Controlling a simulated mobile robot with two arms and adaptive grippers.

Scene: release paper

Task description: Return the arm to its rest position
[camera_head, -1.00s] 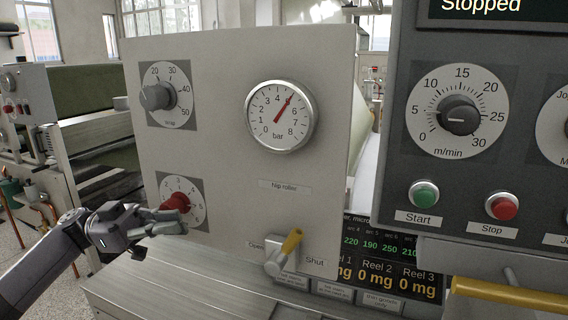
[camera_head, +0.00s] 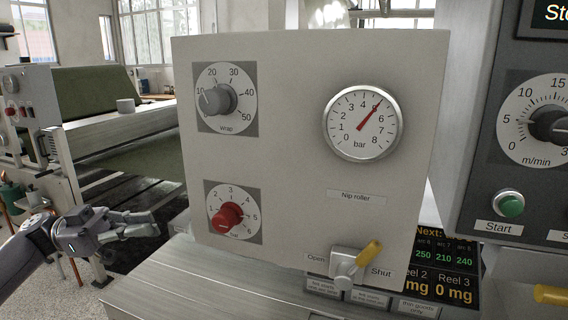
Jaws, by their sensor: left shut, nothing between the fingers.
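My left gripper (camera_head: 150,224) is at the lower left of the head view, shut and empty. It is apart from the panel, to the left of the red knob (camera_head: 228,216). The red knob sits on a dial marked in bar on the light grey panel (camera_head: 290,190). My right gripper is not in view.
A grey wrap knob (camera_head: 217,99) and a pressure gauge (camera_head: 362,123) with its needle near 5 are on the panel. A yellow-handled lever (camera_head: 368,254) points toward Shut. A dark control panel with a green Start button (camera_head: 511,205) stands at the right. Another machine (camera_head: 90,130) stands behind at the left.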

